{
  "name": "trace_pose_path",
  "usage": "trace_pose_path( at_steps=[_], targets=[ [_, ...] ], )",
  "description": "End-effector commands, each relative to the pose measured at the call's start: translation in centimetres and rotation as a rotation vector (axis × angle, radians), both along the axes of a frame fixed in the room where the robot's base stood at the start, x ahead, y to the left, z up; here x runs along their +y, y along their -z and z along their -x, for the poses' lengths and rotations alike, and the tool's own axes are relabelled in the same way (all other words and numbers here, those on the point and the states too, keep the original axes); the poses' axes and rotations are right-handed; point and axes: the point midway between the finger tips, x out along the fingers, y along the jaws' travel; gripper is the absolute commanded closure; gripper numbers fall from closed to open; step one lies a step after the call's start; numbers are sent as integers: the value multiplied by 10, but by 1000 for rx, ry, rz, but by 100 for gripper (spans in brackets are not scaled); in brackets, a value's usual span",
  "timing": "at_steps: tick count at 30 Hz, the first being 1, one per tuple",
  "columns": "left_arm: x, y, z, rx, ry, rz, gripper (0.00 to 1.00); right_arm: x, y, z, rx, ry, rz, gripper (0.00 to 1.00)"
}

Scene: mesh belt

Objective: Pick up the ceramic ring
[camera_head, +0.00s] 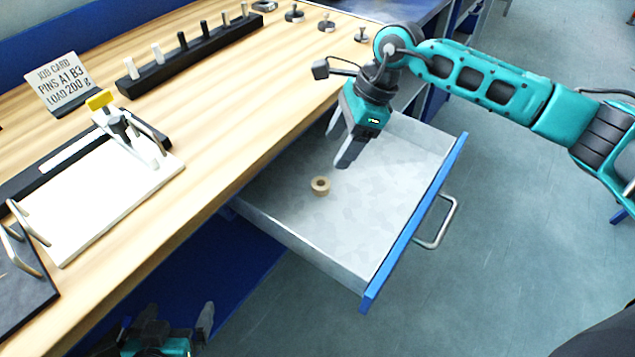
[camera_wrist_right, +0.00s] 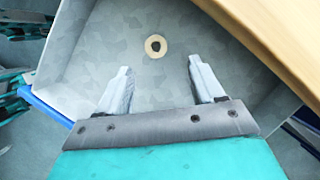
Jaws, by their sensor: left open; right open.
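The ceramic ring (camera_head: 320,186) is a small tan ring lying flat on the floor of the open drawer (camera_head: 385,215). In the right wrist view the ring (camera_wrist_right: 155,46) shows beyond the fingertips, roughly between their lines, with nothing touching it. My right gripper (camera_head: 343,148) is open and empty, above the drawer floor and up and right of the ring in the head view. Its two fingers also show spread in the right wrist view (camera_wrist_right: 160,78). My left gripper (camera_head: 172,325) is open at the bottom left of the head view, partly cut off, in front of the bench.
The wooden bench top (camera_head: 215,125) runs beside the drawer. On it are a job card (camera_head: 62,82), a black rack with several pins (camera_head: 190,47) and a white fixture with a toggle clamp (camera_head: 115,180). The drawer's walls and blue front (camera_head: 415,225) enclose the ring.

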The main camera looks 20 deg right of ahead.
Motion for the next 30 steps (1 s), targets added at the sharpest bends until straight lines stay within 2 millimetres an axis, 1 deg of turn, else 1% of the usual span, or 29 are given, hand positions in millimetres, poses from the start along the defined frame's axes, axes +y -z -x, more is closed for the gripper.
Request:
trace_pose_path(
  at_steps=[1, 4, 6, 14, 19, 22, 24, 30],
  targets=[
    [-1, 1, 1, 2, 1, 1, 0, 5, 11, 0, 4, -2, -1, 33],
    [-2, 1, 2, 4, 3, 2, 0, 11, 26, 0, 3, -1, -1, 33],
    [-2, 1, 1, 3, 2, 3, 0, 14, 32, -1, 1, 0, -2, 33],
    [-2, -1, 1, 1, 2, 4, 0, 19, 48, 1, 2, -1, -2, 33],
    [-1, -2, 1, 0, 1, 3, 0, 25, 72, 7, 4, -1, -1, 33],
    [-1, -1, 0, 0, 0, 2, 0, 31, 85, 5, 2, 0, -3, 33],
    [-1, 0, 1, 0, 0, 2, 0, 32, 89, 4, 1, 0, -1, 33],
    [0, 1, 1, 4, -1, 1, 0, 32, 89, 4, 0, 0, -2, 34]
  ],
)
